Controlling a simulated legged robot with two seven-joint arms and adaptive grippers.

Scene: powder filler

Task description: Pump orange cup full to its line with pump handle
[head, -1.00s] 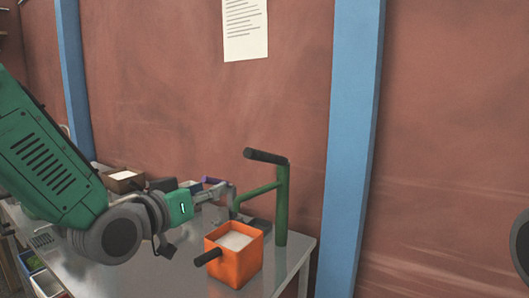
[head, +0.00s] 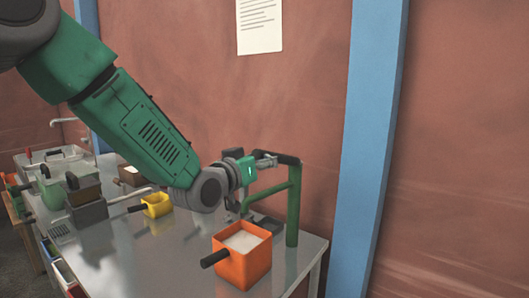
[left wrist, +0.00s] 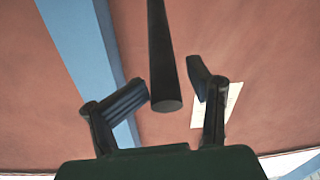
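The orange cup (head: 243,266) stands upright at the table's front right corner, with a black side handle and white powder inside. I cannot make out its line. Behind it stands the green pump post (head: 293,210) with a slanting green pipe and a black pump handle (head: 289,160) on top. My left gripper (head: 265,160) is at the left end of this handle. In the left wrist view the black handle (left wrist: 159,55) lies between the two spread fingers of my left gripper (left wrist: 170,88), with gaps on both sides. My right gripper is out of view.
On the grey table, a yellow cup (head: 157,206), a dark grey box (head: 88,214) and several other containers stand to the left. Coloured bins (head: 62,272) line the table's left front edge. A brick-red wall and blue post (head: 370,140) rise behind.

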